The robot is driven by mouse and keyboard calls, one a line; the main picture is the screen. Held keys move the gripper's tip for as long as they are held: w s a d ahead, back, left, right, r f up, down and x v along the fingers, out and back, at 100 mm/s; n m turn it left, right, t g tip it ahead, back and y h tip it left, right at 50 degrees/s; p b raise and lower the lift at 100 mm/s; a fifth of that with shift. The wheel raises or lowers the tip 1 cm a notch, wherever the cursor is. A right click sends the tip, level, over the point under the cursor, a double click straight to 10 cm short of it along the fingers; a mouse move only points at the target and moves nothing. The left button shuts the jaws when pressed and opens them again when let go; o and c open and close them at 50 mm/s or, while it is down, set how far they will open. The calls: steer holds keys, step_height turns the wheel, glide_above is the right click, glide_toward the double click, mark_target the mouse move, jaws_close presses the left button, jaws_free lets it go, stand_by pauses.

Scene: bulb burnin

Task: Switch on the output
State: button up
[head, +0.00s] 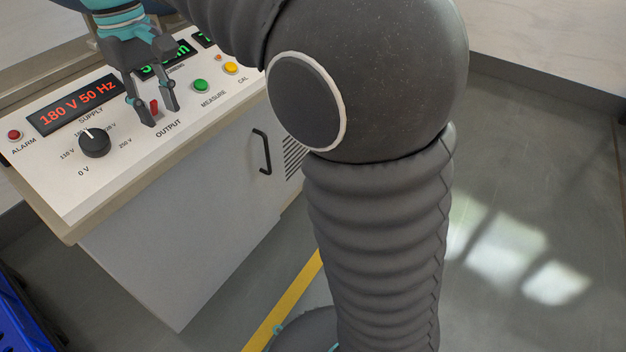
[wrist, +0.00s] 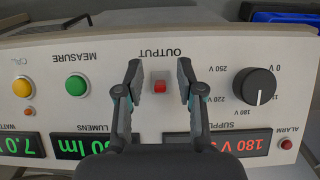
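The output switch, a small red rocker (head: 154,106), sits on the sloped white panel (head: 85,190) above the OUTPUT label. It also shows in the wrist view (wrist: 160,86), between the fingers. My gripper (head: 160,112) is open, with its two fingers pointing down at the panel on either side of the switch. In the wrist view, the gripper (wrist: 159,78) has clear gaps to the switch on both sides. I cannot tell whether the fingertips touch the panel. The supply display (head: 78,102) reads 180 V 50 Hz in red.
The black supply knob (head: 94,142) is left of the switch. The green MEASURE button (head: 201,85) and yellow CAL button (head: 231,68) are to the right. The red alarm lamp (head: 14,135) is at far left. A blue crate (head: 22,318) stands on the floor.

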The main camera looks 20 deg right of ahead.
steer(key=shift+s+f+t+b, duration=0.1)
steer(key=shift+f+t+b, duration=0.2)
steer(key=shift+b, duration=0.5)
step_height(320, 180, up, 15)
steer(key=p, duration=0.6)
steer(key=s+d+f+m+t+y+p, duration=0.15)
steer(key=s+d+f+m+t, duration=0.35)
steer(key=s+d, duration=0.55)
steer(key=s+d+f+p, duration=0.1)
steer(key=s+d+f, duration=0.3)
steer(key=f, duration=0.3)
steer(key=s+d+f+m+h+p, duration=0.1)
steer(key=s+d+f, duration=0.3)
steer(key=f, duration=0.2)
steer(key=shift+s+d+f+m+t, duration=0.15)
steer(key=shift+s+f+m+t, duration=0.05)
steer(key=shift+f+m+t, duration=0.15)
